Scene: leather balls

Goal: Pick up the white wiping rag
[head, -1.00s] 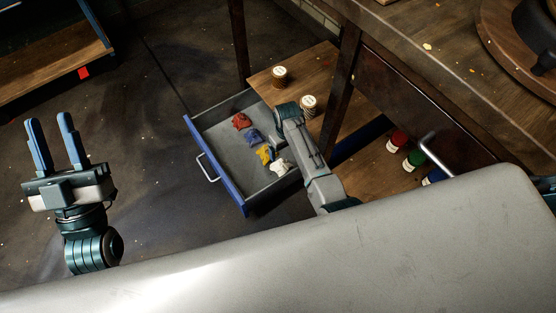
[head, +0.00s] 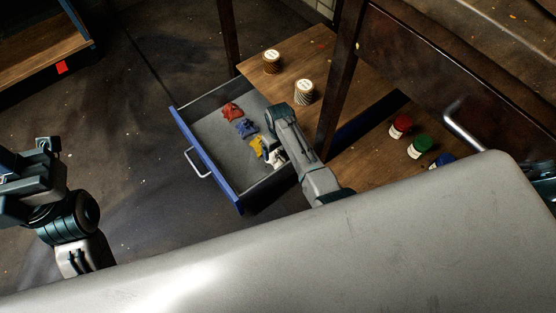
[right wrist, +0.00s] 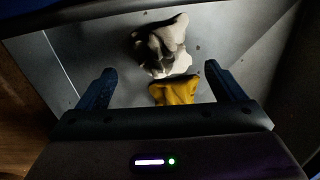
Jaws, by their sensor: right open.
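The white wiping rag (head: 279,160) lies crumpled in the open drawer (head: 197,160), at the near end of a row of rags. In the right wrist view the white rag (right wrist: 172,42) lies beyond the fingertips, partly in shadow. My right gripper (right wrist: 161,82) is open and empty above the drawer. The yellow rag (right wrist: 176,92) shows between its fingers, below them. In the head view my right arm partly covers the white rag, and its fingers are hard to make out. My left gripper (head: 18,183) is at the left edge, its fingers not clearly visible.
Yellow (head: 256,146), blue (head: 245,128) and red (head: 232,112) rags share the drawer.

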